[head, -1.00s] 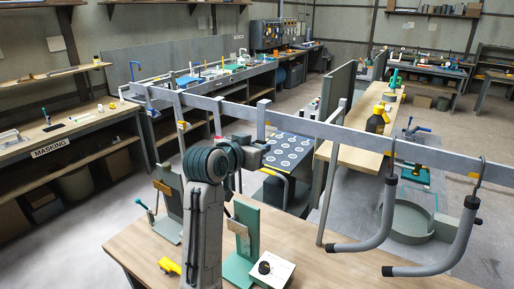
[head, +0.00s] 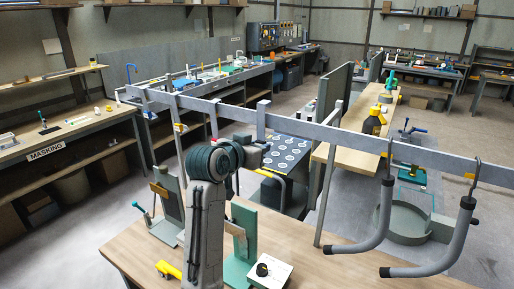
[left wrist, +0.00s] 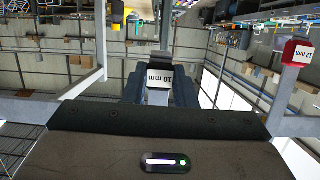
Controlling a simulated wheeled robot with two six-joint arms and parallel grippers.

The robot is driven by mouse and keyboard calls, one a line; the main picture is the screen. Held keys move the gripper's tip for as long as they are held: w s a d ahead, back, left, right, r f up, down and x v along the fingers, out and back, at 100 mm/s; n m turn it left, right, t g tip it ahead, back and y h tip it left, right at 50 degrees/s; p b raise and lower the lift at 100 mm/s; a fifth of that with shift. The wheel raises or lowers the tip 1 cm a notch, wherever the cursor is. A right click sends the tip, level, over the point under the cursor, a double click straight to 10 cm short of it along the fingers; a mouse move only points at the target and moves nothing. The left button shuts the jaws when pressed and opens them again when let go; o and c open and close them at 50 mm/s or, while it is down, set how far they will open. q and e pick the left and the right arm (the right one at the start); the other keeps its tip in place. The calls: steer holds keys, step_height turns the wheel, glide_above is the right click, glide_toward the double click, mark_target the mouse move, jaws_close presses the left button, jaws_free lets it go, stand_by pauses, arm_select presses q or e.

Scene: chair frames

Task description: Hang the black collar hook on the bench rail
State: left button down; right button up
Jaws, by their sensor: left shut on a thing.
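My left gripper (left wrist: 158,88) is shut on a dark piece with a white "10 mm" label (left wrist: 158,76), seen end-on in the left wrist view. It looks like the black collar hook, but its hook shape is hidden. In the head view my left gripper (head: 258,153) is beside the grey bench rail (head: 340,138), near an upright post. Whether the held piece touches the rail cannot be told. The right gripper is not in view.
Two bent grey tubes (head: 372,235) (head: 445,255) hang from hooks on the rail's right part. A red "12 mm" block (left wrist: 297,52) is at the right of the left wrist view. The wooden bench (head: 320,268) holds a teal stand (head: 243,240) and a white block (head: 270,270).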

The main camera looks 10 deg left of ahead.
arm_select(q)
steer(key=shift+f+b, duration=0.6)
steer(key=shift+f, duration=0.55)
steer(key=c, duration=1.1)
jaws_free()
steer(key=shift+s, duration=0.1)
steer(key=p+v, duration=0.1)
steer(key=v, duration=0.7)
